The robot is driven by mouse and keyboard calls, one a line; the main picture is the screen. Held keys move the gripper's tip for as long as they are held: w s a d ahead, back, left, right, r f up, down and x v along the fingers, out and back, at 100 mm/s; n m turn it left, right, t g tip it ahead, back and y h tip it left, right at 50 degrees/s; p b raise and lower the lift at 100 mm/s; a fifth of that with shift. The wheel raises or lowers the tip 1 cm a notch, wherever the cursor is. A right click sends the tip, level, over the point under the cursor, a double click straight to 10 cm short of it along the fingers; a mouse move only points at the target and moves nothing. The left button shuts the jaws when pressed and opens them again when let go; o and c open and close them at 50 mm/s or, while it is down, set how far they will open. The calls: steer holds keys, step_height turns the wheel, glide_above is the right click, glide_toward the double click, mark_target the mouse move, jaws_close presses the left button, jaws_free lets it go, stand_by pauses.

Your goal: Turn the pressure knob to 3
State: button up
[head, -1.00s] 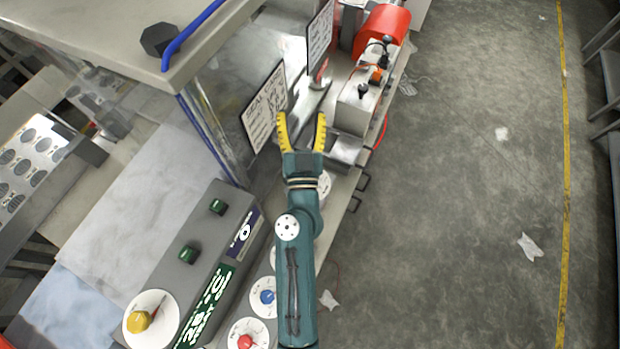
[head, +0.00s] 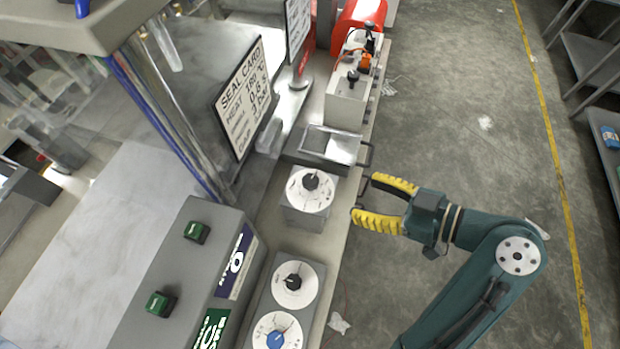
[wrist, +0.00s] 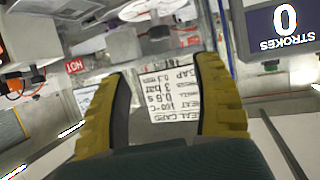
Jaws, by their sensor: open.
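Several white round dials line the bench edge in the head view. One with a black knob (head: 311,182) sits on its own small box. Another black knob (head: 293,282) and a blue knob (head: 276,340) sit on a grey panel nearer the bottom. Their labels are too small to read, so I cannot tell which is pressure. The seal card (head: 243,97) stands behind them; it also shows upside down in the wrist view (wrist: 177,100), with a "3 bar" line. My gripper (head: 364,198) is open and empty, just right of the separate dial, fingers pointing left and apart from it.
A grey control box with green buttons (head: 196,232) stands left of the dials. A metal tray (head: 335,147) and a white box with a black knob (head: 348,98) lie further back. Open floor lies right of the bench.

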mark_target(314, 181)
steer(key=x, duration=1.3)
steer(key=shift+w+a+f, duration=0.15)
steer(key=shift+a, duration=0.2)
steer(key=c, duration=1.2)
